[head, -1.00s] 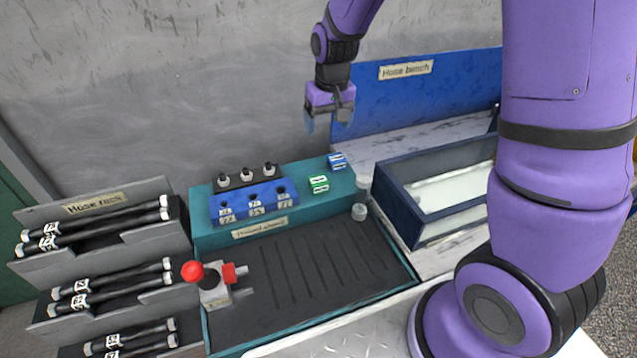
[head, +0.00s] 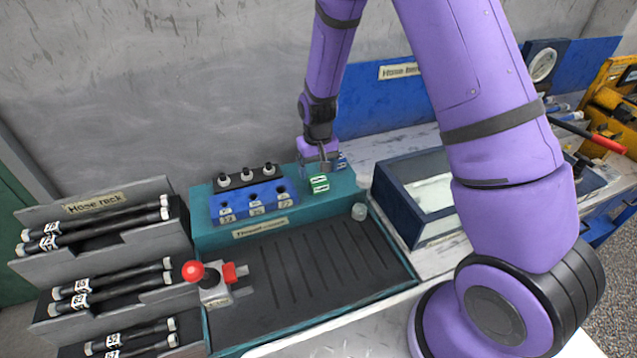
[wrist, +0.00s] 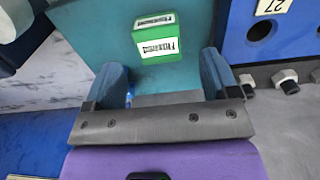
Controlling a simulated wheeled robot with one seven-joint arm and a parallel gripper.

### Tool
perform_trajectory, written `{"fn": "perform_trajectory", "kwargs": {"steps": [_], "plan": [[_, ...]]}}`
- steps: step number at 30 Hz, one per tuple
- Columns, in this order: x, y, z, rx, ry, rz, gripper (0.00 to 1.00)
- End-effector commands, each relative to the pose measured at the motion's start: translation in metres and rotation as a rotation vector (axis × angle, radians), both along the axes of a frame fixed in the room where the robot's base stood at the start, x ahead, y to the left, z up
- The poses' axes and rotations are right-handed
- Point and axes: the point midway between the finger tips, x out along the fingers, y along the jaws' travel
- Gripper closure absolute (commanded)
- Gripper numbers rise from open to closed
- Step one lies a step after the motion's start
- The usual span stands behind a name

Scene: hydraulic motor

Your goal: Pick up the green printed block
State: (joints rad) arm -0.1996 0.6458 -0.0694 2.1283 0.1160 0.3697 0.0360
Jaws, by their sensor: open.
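The green printed block (head: 319,184) sits on the teal shelf of the bench, right of the blue socket block. In the wrist view the green block (wrist: 155,38) shows its white printed labels and lies just beyond the fingertips, roughly between their lines. My gripper (head: 320,165) is open and empty, just behind and above the block in the head view. In the wrist view my gripper (wrist: 168,80) has its two blue fingers spread apart. A blue printed block (head: 341,162) is partly hidden behind my gripper in the head view.
The blue socket block (head: 250,203) with numbered holes stands left on the teal shelf (head: 210,240). A small clear cup (head: 359,211) sits to the right. A dark-walled bin (head: 400,208) stands further right. A red-knobbed lever (head: 195,271) is at the front left.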

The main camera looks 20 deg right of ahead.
Motion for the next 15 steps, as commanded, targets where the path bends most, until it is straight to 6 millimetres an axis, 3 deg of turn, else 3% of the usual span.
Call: {"fn": "perform_trajectory", "kwargs": {"steps": [9, 15], "plan": [[-0.003, -0.002, -0.04, -0.001, 0.004, 0.0, 0.19], [-0.002, -0.001, -0.05, 0.0, 0.001, -0.001, 0.19]]}}
